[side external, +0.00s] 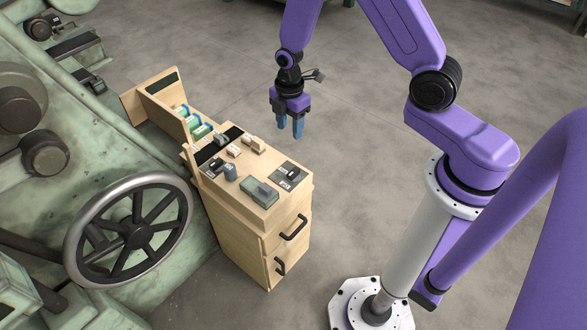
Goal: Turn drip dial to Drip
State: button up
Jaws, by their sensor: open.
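The wooden bench cabinet (238,240) stands left of centre, with several small parts on its top. A dark plate with a black knob (290,172) sits near the right end of the top. Another dark plate with a black knob (214,166) sits near the left front. Their labels are too small to read, so I cannot tell which is the drip dial or where it points. My gripper (291,129) hangs pointing down, with its blue fingers open and empty. It appears above and behind the cabinet top, apart from both knobs.
A grey-green block (260,192) and a grey cylinder (230,172) stand between the knobs. Small wooden blocks (254,144) lie behind them. A large handwheel (130,235) on a green machine stands close at the left. The floor behind the cabinet is clear.

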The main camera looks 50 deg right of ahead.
aim_at(294, 172)
jog(key=shift+n, duration=0.3)
jog(key=shift+w+d+f, duration=0.15)
jog(key=shift+d+f, duration=0.25)
jog(key=shift+f, duration=3.05)
jog(key=shift+w+d+f, duration=0.1)
jog(key=shift+d+f, duration=0.35)
jog(key=shift+f, duration=3.05)
jog(key=shift+w+d+f, duration=0.15)
jog(key=shift+d+f, duration=0.25)
jog(key=shift+f, duration=3.05)
grip_shut()
